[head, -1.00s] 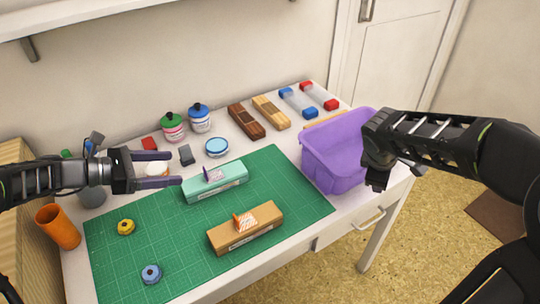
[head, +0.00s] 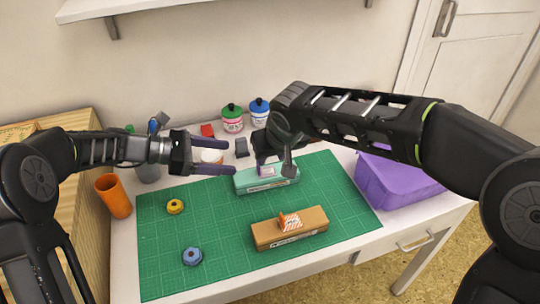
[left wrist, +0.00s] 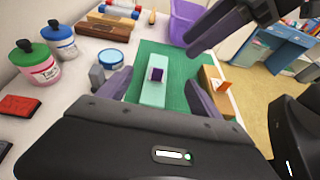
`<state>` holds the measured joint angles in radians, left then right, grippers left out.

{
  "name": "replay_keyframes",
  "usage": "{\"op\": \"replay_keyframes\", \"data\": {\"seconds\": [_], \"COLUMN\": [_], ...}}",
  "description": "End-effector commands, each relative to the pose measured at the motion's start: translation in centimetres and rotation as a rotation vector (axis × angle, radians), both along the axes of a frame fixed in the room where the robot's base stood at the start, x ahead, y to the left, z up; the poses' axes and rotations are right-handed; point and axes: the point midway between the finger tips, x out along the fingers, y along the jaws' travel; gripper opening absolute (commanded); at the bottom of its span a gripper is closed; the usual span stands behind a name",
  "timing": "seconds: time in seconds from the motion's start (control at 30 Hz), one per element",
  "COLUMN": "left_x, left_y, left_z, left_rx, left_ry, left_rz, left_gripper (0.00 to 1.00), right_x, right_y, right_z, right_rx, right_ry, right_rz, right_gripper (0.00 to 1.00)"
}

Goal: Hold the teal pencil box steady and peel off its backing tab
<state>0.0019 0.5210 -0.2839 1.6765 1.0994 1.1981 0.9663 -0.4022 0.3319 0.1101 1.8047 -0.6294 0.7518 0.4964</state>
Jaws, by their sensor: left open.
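The teal pencil box (head: 252,184) lies on the green cutting mat (head: 330,180), with a purple tab standing on its top. In the left wrist view the box (left wrist: 147,117) and its purple tab (left wrist: 157,74) lie beyond and between my left fingers. My left gripper (head: 231,157) is open and empty at the box's left, apart from it. My right gripper (head: 274,166) points down over the box, close to the tab and partly covering it in the head view.
An orange-brown box (head: 262,236) with a striped tab lies in front. A purple bin (head: 395,183) stands right, bottles (head: 232,120) behind, an orange cup (head: 114,198) left. The mat's front left is mostly clear.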

Motion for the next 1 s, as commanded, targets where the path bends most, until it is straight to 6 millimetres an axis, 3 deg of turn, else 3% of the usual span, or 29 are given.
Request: {"op": "replay_keyframes", "data": {"seconds": [0.57, 0.77, 1.0], "left_x": [0.0, -0.1, -0.1], "left_y": [0.0, 0.0, 0.0], "left_z": [-0.8, -3.2, -8.1], "left_rx": [0.000, 0.001, -0.001], "left_ry": [0.003, 0.006, 0.006], "left_rz": [0.000, 0.000, 0.000], "left_gripper": [0.75, 0.75, 0.75], "right_x": [-0.2, -0.2, -0.2], "right_y": [0.6, 0.5, 0.5], "right_z": [-0.2, -0.2, -0.2], "right_rx": [0.015, 0.015, 0.015], "right_ry": [0.009, 0.009, 0.009], "right_rz": [-0.012, -0.012, -0.012], "right_gripper": [0.36, 0.36, 0.36]}}
